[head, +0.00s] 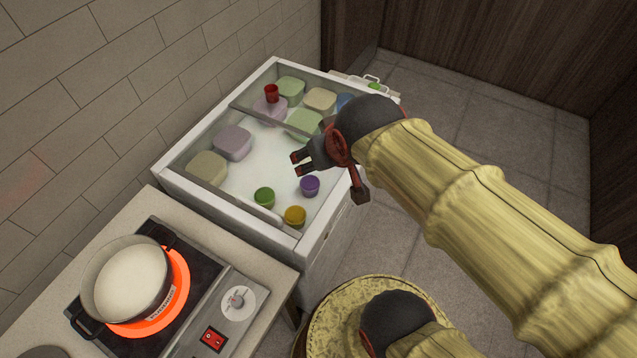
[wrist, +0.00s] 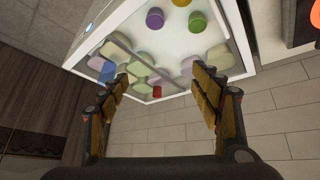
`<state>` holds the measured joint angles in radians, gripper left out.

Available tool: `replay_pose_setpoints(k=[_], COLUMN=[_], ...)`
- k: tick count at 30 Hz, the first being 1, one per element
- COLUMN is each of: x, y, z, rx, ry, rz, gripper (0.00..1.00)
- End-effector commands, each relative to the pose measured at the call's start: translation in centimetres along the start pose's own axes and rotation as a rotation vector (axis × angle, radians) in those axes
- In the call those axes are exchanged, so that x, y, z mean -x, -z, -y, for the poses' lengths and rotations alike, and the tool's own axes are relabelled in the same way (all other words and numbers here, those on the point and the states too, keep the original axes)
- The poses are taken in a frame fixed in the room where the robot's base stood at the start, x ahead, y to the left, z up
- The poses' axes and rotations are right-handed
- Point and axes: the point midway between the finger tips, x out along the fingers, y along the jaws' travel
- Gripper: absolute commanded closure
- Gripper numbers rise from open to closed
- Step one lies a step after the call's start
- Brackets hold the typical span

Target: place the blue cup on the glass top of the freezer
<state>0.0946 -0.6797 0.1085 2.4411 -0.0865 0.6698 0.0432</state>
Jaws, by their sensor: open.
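My gripper (head: 298,163) is open and empty, above the glass top of the freezer (head: 245,172). In the wrist view my gripper (wrist: 162,80) shows its two fingers spread wide with nothing between them. A blue thing (head: 345,101) shows at the freezer's far right side, partly hidden behind my gripper. The blue thing also shows in the wrist view (wrist: 107,72), left of the left fingertip; I cannot tell whether it is the cup or a tub under the glass. No other blue cup is clear. The freezer's glass (wrist: 180,42) also shows in the wrist view.
A red cup (head: 272,93), green cup (head: 264,197), purple cup (head: 310,186) and yellow cup (head: 295,215) stand at the freezer top. Pastel tubs (head: 233,142) lie inside. A pot (head: 127,283) sits on a glowing burner at lower left. Bare glass lies around the middle.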

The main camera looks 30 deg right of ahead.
Motion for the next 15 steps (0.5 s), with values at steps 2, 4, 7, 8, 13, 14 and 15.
replay_pose_setpoints(k=[2, 4, 7, 8, 13, 14, 15], x=[2.1, 3.3, 4.2, 4.3, 4.4, 4.4, 4.4], y=[-2.0, -3.6, -4.9, -5.1, -5.3, -5.3, -5.3], z=[1.9, 2.9, 3.7, 3.8, 3.9, 3.9, 3.9], rx=[0.026, 0.043, 0.056, 0.059, 0.060, 0.060, 0.060], ry=[0.046, 0.075, 0.100, 0.103, 0.106, 0.106, 0.105], rz=[0.038, 0.072, 0.099, 0.105, 0.110, 0.110, 0.110], gripper=[0.36, 0.36, 0.36, 0.36, 0.36, 0.36, 0.36])
